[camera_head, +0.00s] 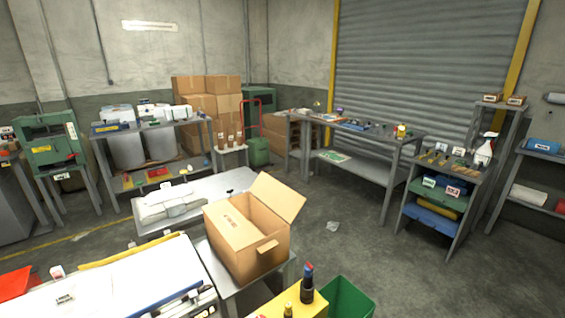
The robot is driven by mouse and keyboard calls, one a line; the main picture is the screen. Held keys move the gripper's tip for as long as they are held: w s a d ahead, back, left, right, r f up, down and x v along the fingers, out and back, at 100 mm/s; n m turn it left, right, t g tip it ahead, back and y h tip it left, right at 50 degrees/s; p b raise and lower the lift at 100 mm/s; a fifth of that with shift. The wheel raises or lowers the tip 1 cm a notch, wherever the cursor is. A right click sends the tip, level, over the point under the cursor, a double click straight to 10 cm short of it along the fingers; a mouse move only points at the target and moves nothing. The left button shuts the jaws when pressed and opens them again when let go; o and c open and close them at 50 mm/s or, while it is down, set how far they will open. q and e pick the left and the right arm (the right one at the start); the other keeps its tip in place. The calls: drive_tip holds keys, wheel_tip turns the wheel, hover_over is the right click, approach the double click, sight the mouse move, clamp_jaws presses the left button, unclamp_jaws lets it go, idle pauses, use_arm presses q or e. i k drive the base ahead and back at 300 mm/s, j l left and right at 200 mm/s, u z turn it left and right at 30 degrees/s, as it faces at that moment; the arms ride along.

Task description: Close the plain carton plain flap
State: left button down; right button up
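The plain carton (247,238) is a brown cardboard box on a small grey table in the lower middle of the head view. One large flap (278,197) stands up and leans outward at the back right. A small tab-like flap (267,248) sticks out at the front right edge. The left part of the top looks covered by a flat panel with small print (230,222). I cannot tell which of these is the plain flap. Neither of my grippers shows in this view.
A white-topped table (120,285) stands at the lower left. A yellow surface with a dark bottle (307,284) and a green bin (347,298) are right of the carton. Shelves and workbenches (358,134) line the back. The floor at right centre is mostly clear.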

sight(287, 202)
drive_tip(key=i+l+u, duration=0.1)
drive_tip(key=i+l, duration=0.2)
drive_tip(key=i, duration=0.15)
drive_tip(key=i+l+u, duration=0.15)
drive_tip(key=i+l, duration=0.2)
drive_tip(key=i, duration=0.1)
